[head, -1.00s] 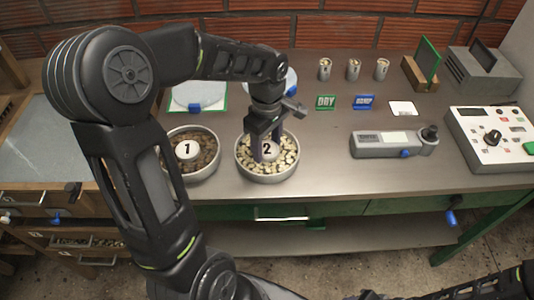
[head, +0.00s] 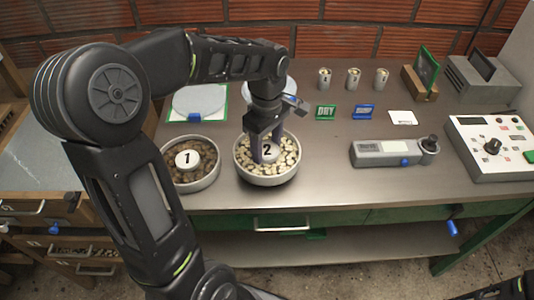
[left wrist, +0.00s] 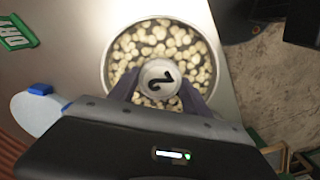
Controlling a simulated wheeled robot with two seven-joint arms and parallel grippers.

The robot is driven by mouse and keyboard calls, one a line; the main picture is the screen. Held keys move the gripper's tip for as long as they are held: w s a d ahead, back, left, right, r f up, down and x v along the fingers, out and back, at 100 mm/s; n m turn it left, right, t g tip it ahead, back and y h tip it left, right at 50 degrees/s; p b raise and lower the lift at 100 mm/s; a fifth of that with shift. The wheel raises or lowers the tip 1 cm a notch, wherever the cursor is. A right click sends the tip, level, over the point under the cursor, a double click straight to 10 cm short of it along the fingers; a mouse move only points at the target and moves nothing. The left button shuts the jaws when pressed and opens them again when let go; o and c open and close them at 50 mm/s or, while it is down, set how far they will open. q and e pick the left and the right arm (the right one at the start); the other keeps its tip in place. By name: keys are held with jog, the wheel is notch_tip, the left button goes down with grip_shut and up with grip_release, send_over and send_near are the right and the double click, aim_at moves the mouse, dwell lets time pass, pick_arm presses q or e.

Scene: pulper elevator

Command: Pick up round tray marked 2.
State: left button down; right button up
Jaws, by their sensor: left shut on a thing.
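The round tray marked 2 (head: 268,177) is a metal pan of pale pieces with a white round knob marked 2 (head: 267,152) at its middle. My left gripper (head: 266,150) comes down from above and is shut on the knob, one finger on each side. In the left wrist view the tray (left wrist: 112,62) lies under the fingers, and the knob (left wrist: 158,80) sits between them. A small dark shadow shows below the tray's front edge; I cannot tell whether the tray is clear of the table. My right gripper is not in view.
The round tray marked 1 (head: 207,183), with brown pieces, stands just left of tray 2. A grey handheld meter (head: 385,153) and a white control box (head: 490,145) lie to the right. Green DRY (head: 326,112) and blue signs and small cups stand behind. The table's front middle is clear.

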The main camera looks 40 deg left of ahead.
aim_at(267, 150)
pick_arm(q)
notch_tip(267, 150, up, 7)
jog(key=shift+f, duration=0.2)
